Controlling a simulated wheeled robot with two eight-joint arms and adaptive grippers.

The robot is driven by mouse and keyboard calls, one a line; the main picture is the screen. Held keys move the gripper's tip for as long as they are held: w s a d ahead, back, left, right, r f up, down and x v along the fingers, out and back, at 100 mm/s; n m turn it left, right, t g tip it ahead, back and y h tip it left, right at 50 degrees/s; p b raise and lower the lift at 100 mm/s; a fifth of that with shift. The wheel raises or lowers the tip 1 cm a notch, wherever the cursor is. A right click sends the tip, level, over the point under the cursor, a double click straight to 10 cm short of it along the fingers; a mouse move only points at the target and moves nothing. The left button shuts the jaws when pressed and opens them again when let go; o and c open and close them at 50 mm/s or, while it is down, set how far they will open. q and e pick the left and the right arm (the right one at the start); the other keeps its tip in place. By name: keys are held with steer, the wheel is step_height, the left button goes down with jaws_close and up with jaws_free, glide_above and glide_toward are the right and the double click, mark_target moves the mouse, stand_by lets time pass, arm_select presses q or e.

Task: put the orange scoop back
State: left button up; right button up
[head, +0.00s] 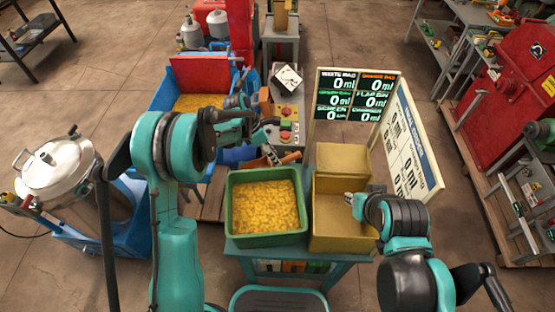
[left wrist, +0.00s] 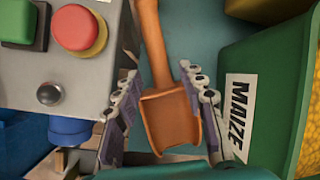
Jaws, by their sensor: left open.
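The orange scoop (head: 290,158) lies behind the green maize bin, partly hidden by my left gripper in the head view. In the left wrist view the scoop (left wrist: 168,122) has its handle pointing up the picture and its bowl between the fingers. My left gripper (head: 270,154) is open, with one finger on each side of the scoop; it also shows in the left wrist view (left wrist: 163,108). I cannot tell whether a finger touches it. My right gripper (head: 350,198) is over the yellow bin's right side; its jaw state is unclear.
The green bin (head: 231,215) full of maize and the yellow bin (head: 314,225) stand on a teal table. A control box with red and green buttons (left wrist: 80,28) is close on the left. A display board (head: 358,72) stands behind the yellow bin.

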arm_select(q)
steer(key=s+a+r+m+t+y+p, duration=0.1)
steer(key=s+a+r+m, duration=0.15)
steer(key=r, duration=0.45)
steer(key=s+a+r+m+t+p, duration=0.1)
steer(key=s+a+r+m, duration=0.15)
steer(key=r, duration=0.45)
steer(key=s+a+r+m+t+y, duration=0.2)
steer(key=s+a+m, duration=0.1)
steer(key=s+m, duration=0.5)
steer(key=s+a+r+m+t+y, duration=0.2)
steer(key=s+a+r+m+t, duration=0.1)
steer(key=s+m, duration=0.6)
steer(key=shift+s+a+m+t, duration=0.3)
steer(key=shift+s+a, duration=0.5)
steer(key=shift+s, duration=0.5)
